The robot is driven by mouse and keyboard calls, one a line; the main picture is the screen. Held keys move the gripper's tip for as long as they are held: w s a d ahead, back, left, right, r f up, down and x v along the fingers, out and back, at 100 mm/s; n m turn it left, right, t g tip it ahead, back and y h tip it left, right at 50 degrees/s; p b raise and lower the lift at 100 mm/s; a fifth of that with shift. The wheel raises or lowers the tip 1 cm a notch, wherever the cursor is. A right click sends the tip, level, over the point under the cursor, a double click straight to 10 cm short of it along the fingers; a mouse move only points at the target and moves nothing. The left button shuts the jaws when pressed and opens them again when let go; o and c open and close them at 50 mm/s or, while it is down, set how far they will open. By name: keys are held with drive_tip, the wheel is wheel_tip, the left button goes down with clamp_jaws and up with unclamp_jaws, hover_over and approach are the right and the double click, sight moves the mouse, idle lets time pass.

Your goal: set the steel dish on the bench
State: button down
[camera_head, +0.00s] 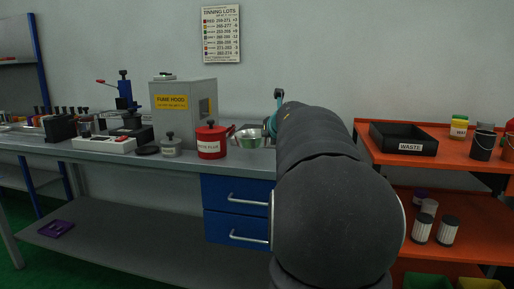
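The steel dish (249,139) is a shiny, shallow round bowl. It shows just left of the far end of my arm, at the bench's front right part, beside the red pot. I cannot tell whether it touches the bench top or is held a little above it. My gripper (268,127) is mostly hidden behind my own dark arm. Only a small teal part shows, right at the dish's right rim. Its fingers cannot be made out, so its grip on the dish is unclear. The grey bench (100,149) runs along the wall.
A red labelled pot (211,141) and a small grey lidded pot (171,146) stand left of the dish. Behind them is the grey fume hood box (183,108). An orange shelf unit (390,157) with a black waste tray (404,139) stands right. Blue drawers (237,208) sit below the bench.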

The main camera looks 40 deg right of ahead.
sight(268, 157)
drive_tip(key=shift+w+d+f, duration=0.7)
drive_tip(key=shift+w+d, duration=0.05)
drive_tip(key=shift+f+b, duration=1.3)
drive_tip(key=shift+f, duration=0.7)
drive_tip(key=c, duration=1.3)
unclamp_jaws()
drive_tip(key=shift+r, duration=0.1)
drive_tip(key=p+v, duration=0.1)
drive_tip(key=v, duration=1.1)
drive_tip(key=shift+a, duration=0.1)
